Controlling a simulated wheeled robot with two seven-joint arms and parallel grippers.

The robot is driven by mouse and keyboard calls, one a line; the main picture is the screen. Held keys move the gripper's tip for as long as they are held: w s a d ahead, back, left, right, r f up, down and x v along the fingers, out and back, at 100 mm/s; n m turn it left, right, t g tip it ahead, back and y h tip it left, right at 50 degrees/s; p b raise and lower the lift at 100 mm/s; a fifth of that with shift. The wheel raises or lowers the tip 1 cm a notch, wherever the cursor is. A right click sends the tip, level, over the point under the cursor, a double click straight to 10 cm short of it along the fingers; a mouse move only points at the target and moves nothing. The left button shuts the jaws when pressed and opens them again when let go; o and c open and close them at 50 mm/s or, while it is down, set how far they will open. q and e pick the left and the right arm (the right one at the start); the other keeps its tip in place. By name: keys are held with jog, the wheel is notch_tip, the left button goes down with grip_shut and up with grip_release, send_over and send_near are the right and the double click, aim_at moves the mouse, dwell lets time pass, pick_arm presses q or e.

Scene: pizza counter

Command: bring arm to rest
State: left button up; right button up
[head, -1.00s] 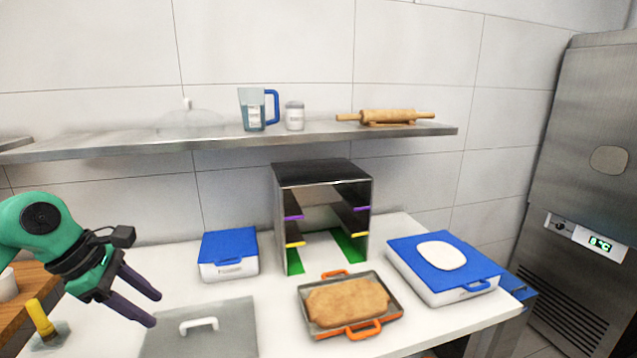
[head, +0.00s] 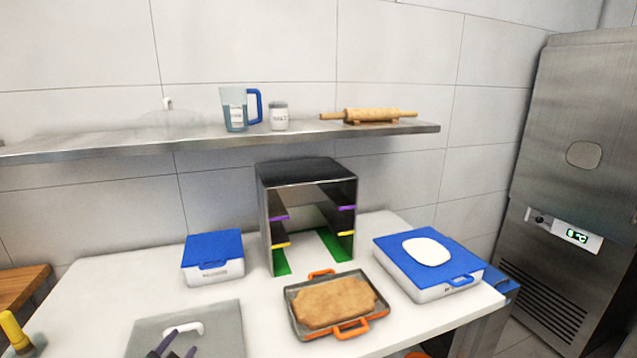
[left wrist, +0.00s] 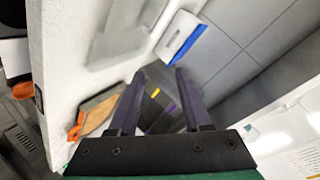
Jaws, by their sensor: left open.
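My left gripper (head: 172,344) is at the bottom edge of the head view, with only its dark fingertips showing in front of the grey lidded panel. In the left wrist view its two purple-black fingers (left wrist: 158,88) are spread apart with nothing between them. The rest of my left arm is out of the head view. My right gripper is not in view.
A tray (head: 290,318) with orange handles holds flat dough (head: 333,302). A black rack (head: 306,172) stands behind it, between a small blue-lidded box (head: 213,248) and a larger one (head: 395,250). A shelf (head: 230,142) runs above. Bare counter (head: 110,270) lies at left.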

pick_arm(q)
jog(key=s+d+f+n+g+h, duration=0.1)
jog(key=s+d+f+n+g, duration=0.15)
jog(key=s+f+g, duration=0.4)
jog(key=s+d+f+n+g+h, duration=0.1)
jog(key=s+f+n+g, duration=0.2)
jog(key=s+f, duration=0.55)
jog(key=s+f+g+b, duration=0.1)
jog(key=s+f+b, duration=0.2)
jog(key=f, duration=1.3)
jog(key=s+f+g+b, duration=0.1)
jog(key=s+f+b, duration=0.3)
jog(key=f, duration=1.2)
jog(key=s+a+f+b, duration=0.2)
jog(key=s+f+b, duration=0.1)
jog(key=s+f, duration=1.1)
jog(key=shift+s+a+f, duration=0.15)
jog(key=shift+s+f, duration=0.1)
jog(key=shift+g, duration=0.25)
